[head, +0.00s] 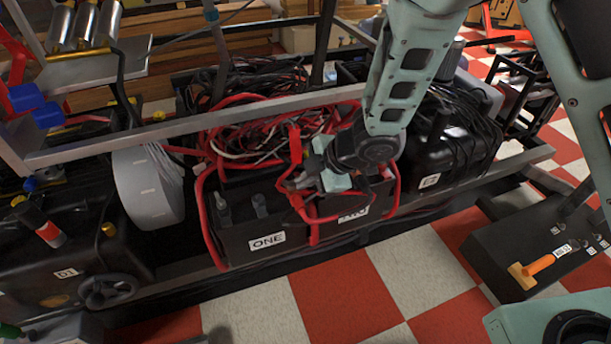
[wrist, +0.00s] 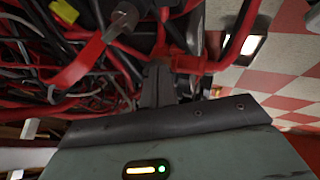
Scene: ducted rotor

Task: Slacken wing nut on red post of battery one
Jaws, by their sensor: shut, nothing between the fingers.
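Battery one (head: 235,240) is a black box with a white "ONE" label, in the lower middle of the head view. Red cables run over it and down its sides. My gripper (head: 288,184) is over its right rear part, beside battery two (head: 340,226). In the wrist view the dark fingers of my gripper (wrist: 158,68) are shut and empty, with tips close to a red cable fitting (wrist: 175,63). I cannot tell whether they touch it. A pale metal piece (wrist: 122,17) shows beside a red strap. I cannot make out the wing nut or red post clearly.
A metal rail (head: 180,128) crosses behind the batteries. Tangled red and black cables (head: 255,110) crowd the space behind my gripper. A black tank (head: 445,140) stands to the right.

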